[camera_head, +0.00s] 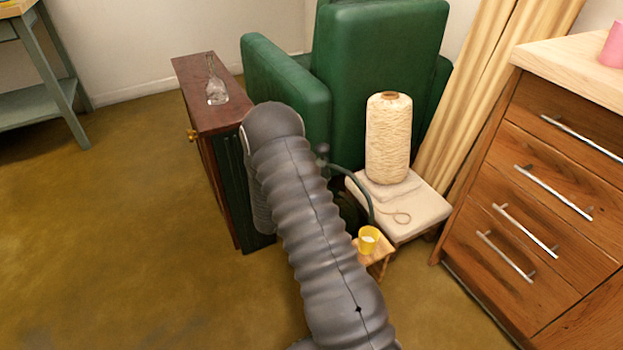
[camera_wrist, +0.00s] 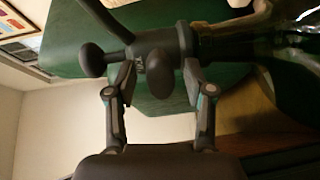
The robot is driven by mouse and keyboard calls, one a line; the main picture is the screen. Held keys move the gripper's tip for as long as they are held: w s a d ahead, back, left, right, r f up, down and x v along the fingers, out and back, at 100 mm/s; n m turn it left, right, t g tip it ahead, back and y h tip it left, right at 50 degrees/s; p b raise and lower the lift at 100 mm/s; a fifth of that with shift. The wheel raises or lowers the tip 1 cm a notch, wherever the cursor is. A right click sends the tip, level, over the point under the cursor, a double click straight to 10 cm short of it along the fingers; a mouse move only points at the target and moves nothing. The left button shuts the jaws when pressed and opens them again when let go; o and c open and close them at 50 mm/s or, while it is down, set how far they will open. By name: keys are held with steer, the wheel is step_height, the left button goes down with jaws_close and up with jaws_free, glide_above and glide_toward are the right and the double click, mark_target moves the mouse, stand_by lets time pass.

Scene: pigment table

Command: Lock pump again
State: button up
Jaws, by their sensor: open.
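A dark wooden cabinet (camera_head: 205,115) with a glass decanter (camera_head: 215,85) stands left of my arm. A green armchair (camera_head: 375,55) is behind. A thread cone (camera_head: 388,140) on a pale stool, a yellow cup (camera_head: 368,240) and a drawer chest (camera_head: 545,190) are right.

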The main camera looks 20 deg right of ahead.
steer(key=v, duration=1.1)
steer(key=shift+a, duration=0.3)
steer(key=shift+s, duration=0.15)
